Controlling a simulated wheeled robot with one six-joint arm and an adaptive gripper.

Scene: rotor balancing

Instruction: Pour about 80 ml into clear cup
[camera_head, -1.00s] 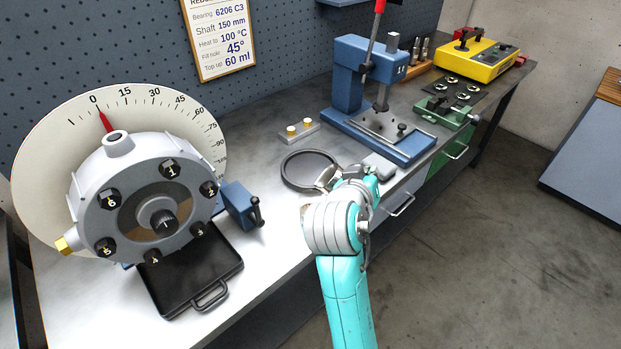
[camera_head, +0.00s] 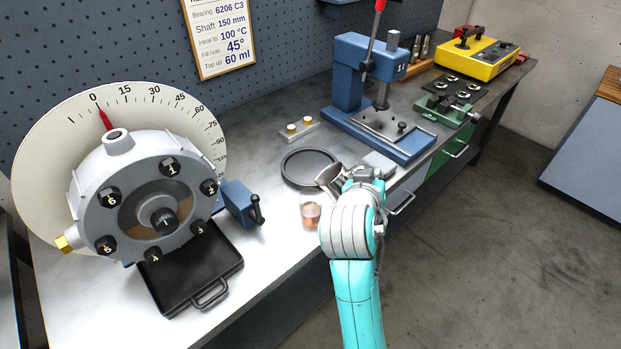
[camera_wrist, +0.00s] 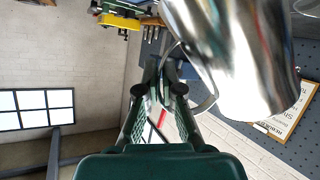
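A clear cup (camera_head: 311,213) stands on the bench just left of my arm. Brownish-orange liquid shows in its lower part; my arm covers part of its right side. A shiny metal jug (camera_head: 328,176) is above and behind the cup in the head view, tilted. The jug fills the upper right of the wrist view (camera_wrist: 235,55). My gripper (camera_wrist: 165,72) is shut on the jug's handle (camera_wrist: 205,104). No stream of liquid is visible between jug and cup.
A round black dish (camera_head: 297,167) lies behind the cup. The rotor housing with its dial (camera_head: 150,190) and a black tray (camera_head: 190,270) stand left. A blue press (camera_head: 350,90) stands behind right. Bare bench lies left of the cup.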

